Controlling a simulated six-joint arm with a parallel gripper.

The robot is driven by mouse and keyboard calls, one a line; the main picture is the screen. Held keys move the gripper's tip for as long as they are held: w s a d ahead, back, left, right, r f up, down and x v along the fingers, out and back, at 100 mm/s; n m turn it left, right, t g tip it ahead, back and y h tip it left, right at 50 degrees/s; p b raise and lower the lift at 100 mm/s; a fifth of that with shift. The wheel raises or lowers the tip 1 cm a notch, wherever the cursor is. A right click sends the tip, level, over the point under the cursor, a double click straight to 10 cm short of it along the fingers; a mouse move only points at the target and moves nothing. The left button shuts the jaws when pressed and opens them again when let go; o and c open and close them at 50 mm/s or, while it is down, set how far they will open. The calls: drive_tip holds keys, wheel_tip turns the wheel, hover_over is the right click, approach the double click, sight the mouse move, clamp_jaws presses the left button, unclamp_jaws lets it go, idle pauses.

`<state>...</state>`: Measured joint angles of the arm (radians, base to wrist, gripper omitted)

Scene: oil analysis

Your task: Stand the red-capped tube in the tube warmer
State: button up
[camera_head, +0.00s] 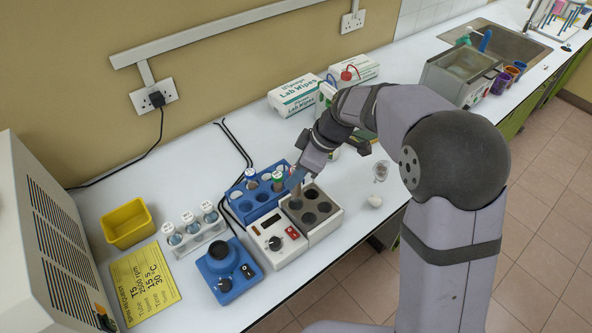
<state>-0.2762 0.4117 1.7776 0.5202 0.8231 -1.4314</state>
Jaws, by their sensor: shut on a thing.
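My gripper (295,182) is at the tube warmer, pointing down, and is shut on a tube (295,200). The tube warmer (325,228) is a pale box with a dark block of several round holes and a front panel (276,239) with a black knob and a red switch. The tube is upright over the block's back left hole. I cannot tell how deep it sits.
A blue rack (257,207) with capped tubes, one green-capped, stands close behind the warmer. A yellow bin (127,224) is farther left. Glassware (381,170) stands at right.

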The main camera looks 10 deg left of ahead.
sight(296, 192)
drive_tip(key=shift+f+b, duration=1.3)
drive_tip(key=shift+f, duration=1.5)
drive_tip(key=shift+f+b, duration=1.1)
drive_tip(key=shift+b, duration=0.05)
drive_tip(key=o, duration=1.1)
drive_tip(key=shift+r, duration=0.1)
drive_tip(key=b+v, duration=0.2)
drive_tip(key=v, duration=0.5)
drive_tip(key=shift+d, duration=0.15)
